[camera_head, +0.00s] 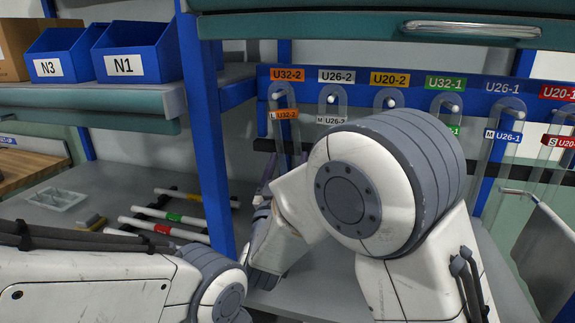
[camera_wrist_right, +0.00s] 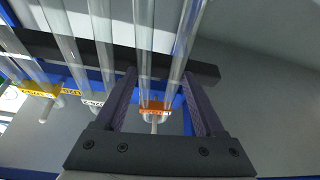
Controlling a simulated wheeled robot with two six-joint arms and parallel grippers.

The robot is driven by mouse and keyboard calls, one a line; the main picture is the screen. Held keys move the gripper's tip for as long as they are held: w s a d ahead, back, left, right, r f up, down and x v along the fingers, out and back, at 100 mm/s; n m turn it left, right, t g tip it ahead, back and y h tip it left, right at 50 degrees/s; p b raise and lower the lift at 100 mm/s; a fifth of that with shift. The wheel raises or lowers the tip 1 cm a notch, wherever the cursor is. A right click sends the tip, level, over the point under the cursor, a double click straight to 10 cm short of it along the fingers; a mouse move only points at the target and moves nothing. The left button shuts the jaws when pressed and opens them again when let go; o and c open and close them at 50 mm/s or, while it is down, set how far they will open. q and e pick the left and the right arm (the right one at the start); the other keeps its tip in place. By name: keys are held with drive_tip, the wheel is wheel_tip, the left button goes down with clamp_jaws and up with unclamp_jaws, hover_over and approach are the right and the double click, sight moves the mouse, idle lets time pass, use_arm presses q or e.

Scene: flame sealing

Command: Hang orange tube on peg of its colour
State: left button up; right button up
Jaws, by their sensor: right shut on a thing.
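The clear U-shaped orange tube (camera_head: 283,114), tagged U32-2, is upright with its bend around the peg under the orange U32-2 label (camera_head: 287,74). In the right wrist view its orange tag (camera_wrist_right: 156,108) and a peg (camera_wrist_right: 155,125) show between my fingers. My right gripper (camera_wrist_right: 160,80) is shut on the orange tube's legs below the bend. In the head view my own arm hides most of this gripper. My left arm comes in at the lower left, but its gripper is not seen.
White-tagged (camera_head: 331,120) and other clear tubes hang on pegs to the right along the blue rail (camera_head: 360,87). A dark bar runs below the rail. A blue post (camera_head: 204,130) stands left of the orange tube. Several colour-banded rods (camera_head: 180,218) lie on the grey table.

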drive_tip(key=shift+w, duration=0.1)
idle(0.3)
drive_tip(key=o, duration=1.4)
drive_tip(key=shift+d, duration=0.1)
idle(0.7)
